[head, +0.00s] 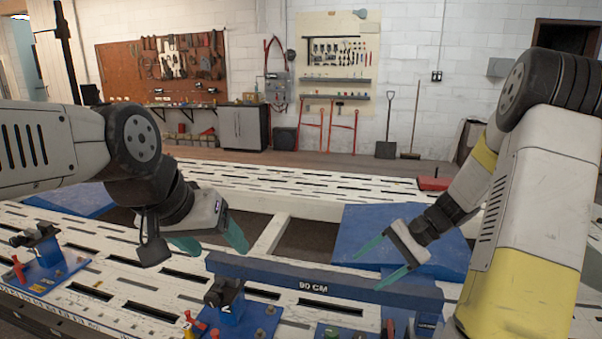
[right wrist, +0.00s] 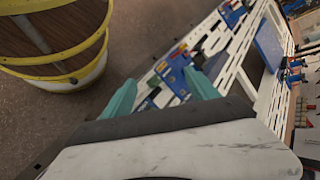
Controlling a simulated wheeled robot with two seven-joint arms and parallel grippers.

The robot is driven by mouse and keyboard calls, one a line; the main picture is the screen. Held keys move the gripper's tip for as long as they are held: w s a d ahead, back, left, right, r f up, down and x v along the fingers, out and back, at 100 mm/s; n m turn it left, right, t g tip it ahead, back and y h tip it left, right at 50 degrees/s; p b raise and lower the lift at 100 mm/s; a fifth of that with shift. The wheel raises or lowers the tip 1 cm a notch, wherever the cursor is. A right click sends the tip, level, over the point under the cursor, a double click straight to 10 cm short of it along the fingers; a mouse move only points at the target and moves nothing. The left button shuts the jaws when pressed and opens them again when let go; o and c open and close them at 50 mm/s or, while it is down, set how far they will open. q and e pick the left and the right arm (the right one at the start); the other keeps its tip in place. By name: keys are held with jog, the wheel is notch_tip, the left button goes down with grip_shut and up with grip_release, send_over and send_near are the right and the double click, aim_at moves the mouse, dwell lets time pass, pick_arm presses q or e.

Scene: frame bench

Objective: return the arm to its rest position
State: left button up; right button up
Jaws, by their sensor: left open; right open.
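My left gripper (head: 220,252) is open and empty, with teal fingers pointing down over the slotted bench. It is left of and behind the left end of the blue beam marked 90 CM (head: 270,273). My right gripper (head: 367,271) is open above the right part of the beam, its fingers pointing left. Nothing shows between its fingers; I cannot tell the exact gap to the beam. In the right wrist view, the open right fingers (right wrist: 160,76) have blue bench fixtures in the background.
The white slotted bench (head: 130,270) has a blue clamp fixture (head: 45,262) at left and another (head: 228,318) at front. A blue plate (head: 350,222) lies behind the beam, and a red object (head: 433,184) sits at the far right. Tool boards hang on the far wall.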

jog(key=s+a+r+n+t+h, duration=0.1)
jog(key=s+r+n+t+h, duration=0.2)
jog(key=s+r, duration=0.5)
jog(key=s+a+r+n+t+h, duration=0.2)
jog(key=s+r+n+h, duration=0.2)
jog(key=s+r, duration=0.4)
jog(key=shift+s+a+r+n+t, duration=0.2)
jog(key=shift+a+r+n+t, duration=0.15)
jog(key=shift+r+n, duration=0.6)
jog(key=shift+r+m, duration=0.2)
jog(key=shift+m, duration=0.05)
